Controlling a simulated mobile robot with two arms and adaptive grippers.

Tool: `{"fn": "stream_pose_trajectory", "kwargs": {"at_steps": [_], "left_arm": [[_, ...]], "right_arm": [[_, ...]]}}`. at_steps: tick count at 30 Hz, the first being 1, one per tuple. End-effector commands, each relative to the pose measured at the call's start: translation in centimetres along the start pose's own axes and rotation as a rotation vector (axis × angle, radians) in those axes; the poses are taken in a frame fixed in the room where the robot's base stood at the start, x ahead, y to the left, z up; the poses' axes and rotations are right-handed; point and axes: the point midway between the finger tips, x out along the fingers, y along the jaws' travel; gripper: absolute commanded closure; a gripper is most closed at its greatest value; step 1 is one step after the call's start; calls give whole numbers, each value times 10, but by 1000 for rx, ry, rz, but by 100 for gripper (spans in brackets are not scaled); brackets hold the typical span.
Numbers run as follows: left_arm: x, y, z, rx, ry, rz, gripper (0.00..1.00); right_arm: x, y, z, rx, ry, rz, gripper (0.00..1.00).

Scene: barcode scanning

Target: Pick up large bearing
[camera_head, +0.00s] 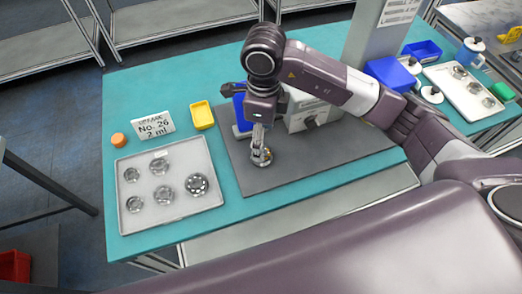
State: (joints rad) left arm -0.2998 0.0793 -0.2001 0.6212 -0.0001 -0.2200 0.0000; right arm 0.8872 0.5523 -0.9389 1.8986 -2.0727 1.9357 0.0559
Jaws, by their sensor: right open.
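A pale tray (178,220) at the left of the bench holds several round metal bearings. The one at the tray's right side (197,184) looks the largest and darkest, with a ring of pale spots. My right gripper (261,158) points down over the grey mat (232,178), to the right of the tray and apart from it. It is open. A small round metallic and yellowish shape shows at its fingertips; I cannot tell whether it is a part of the gripper or a bearing. My left gripper is not in view.
A grey-white device (318,114) stands behind my right gripper. Another tray (470,98) lies at the far right.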

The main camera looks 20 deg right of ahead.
Motion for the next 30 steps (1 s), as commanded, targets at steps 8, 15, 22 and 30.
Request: {"fn": "stream_pose_trajectory", "kwargs": {"at_steps": [8, 15, 22, 30], "left_arm": [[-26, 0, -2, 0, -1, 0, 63], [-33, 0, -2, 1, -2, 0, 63], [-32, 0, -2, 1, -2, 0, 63], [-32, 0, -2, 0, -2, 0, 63]], "right_arm": [[30, 2, 2, 1, 2, 7, 36], [58, 2, 4, -1, -2, 3, 36], [61, 1, 4, -1, -3, 2, 36], [60, 1, 4, -1, -3, 2, 65]]}}
